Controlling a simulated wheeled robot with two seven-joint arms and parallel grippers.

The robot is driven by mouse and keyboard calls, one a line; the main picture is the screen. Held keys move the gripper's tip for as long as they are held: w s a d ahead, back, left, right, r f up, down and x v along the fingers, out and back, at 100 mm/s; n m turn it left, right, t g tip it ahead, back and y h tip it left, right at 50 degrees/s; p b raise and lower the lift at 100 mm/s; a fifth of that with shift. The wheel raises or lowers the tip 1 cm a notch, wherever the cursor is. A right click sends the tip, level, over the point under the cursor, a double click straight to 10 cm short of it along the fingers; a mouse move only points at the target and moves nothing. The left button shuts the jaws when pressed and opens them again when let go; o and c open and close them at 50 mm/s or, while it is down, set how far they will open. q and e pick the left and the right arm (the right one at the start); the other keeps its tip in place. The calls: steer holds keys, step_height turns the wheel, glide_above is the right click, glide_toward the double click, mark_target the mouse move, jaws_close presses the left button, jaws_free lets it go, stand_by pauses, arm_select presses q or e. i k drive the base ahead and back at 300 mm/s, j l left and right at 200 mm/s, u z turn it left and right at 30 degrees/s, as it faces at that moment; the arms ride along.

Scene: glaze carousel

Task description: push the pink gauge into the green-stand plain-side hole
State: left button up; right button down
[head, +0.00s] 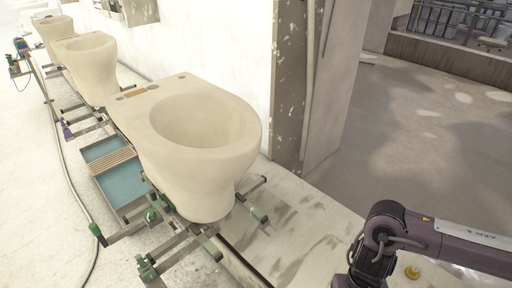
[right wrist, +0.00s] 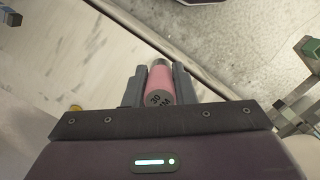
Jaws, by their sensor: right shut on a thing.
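The pink gauge (right wrist: 160,86) is a short cylinder with dark printing on its near end and a grey far tip. My right gripper (right wrist: 160,76) is shut on it, one finger on each side, in the right wrist view. In the head view my right arm is at the lower right; its gripper and the gauge are not clearly visible. The nearest cream toilet bowl (head: 190,130) sits on the stand with green knobs (head: 150,268). Its back deck has a brown strip (head: 142,92) and small marks, one near the right corner (head: 182,77). My left gripper is not in view.
Two more bowls (head: 88,62) stand behind on similar stands, one with purple knobs. A blue tray (head: 108,185) with wooden slats lies beside the nearest stand. A post (head: 290,90) rises behind it. A small yellow thing (head: 412,272) lies beside my right arm. A hose runs along the left floor.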

mark_target(191, 137)
steer(key=u, duration=1.9)
steer(key=i+u, duration=0.25)
steer(key=i, duration=0.2)
steer(key=i+l+u, duration=0.25)
steer(key=i, duration=0.2)
steer(key=i+l+u, duration=0.25)
steer(key=i, duration=0.15)
steer(key=i+z, duration=0.15)
steer(key=i, duration=0.45)
steer(key=i+j+z, duration=0.1)
steer(key=i, duration=0.5)
steer(key=i+j+z, duration=0.15)
steer(key=i, duration=0.5)
steer(key=z, duration=2.1)
